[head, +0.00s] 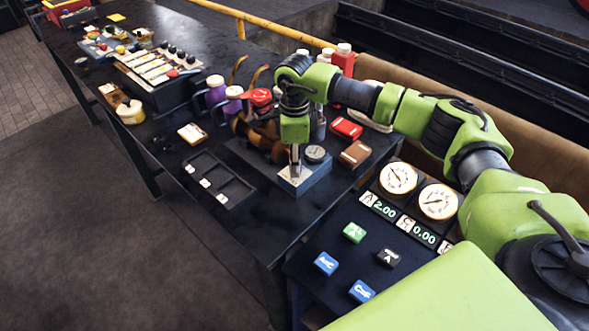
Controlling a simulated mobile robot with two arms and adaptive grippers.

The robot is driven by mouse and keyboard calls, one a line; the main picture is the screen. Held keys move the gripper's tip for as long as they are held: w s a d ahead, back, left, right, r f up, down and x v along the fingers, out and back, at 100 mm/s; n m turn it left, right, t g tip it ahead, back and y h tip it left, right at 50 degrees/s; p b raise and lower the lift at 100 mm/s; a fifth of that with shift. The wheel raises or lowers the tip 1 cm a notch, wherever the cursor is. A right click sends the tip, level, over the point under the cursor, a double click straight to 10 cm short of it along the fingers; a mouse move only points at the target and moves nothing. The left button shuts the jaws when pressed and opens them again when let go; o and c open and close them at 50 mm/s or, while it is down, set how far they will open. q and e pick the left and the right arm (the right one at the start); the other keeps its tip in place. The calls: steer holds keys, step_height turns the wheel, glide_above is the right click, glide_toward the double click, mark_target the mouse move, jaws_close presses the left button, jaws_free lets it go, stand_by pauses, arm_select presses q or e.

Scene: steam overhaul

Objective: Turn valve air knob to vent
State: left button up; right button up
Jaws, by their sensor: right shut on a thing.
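My right gripper (295,170) points straight down at the near end of a dark bench. It is shut on the valve air knob, which the fingers mostly hide. Beneath it is a grey-blue valve block (313,181) with a pale label plate on top. A small round gauge (316,153) sits just right of the fingers. I cannot read the plate's markings or tell which way the knob points. My left gripper is not in view.
A dark compartment tray (217,181) lies left of the block. A red box (346,128) and brown box (355,153) stand to its right. A panel with two large dials (398,178) and several coloured buttons is at lower right. A valve rack (160,70) stands further back.

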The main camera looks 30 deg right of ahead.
steer(key=shift+n+b, duration=1.2)
steer(key=shift+n, duration=0.6)
steer(key=shift+r, duration=0.1)
steer(key=o, duration=1.1)
step_height(320, 180, up, 12)
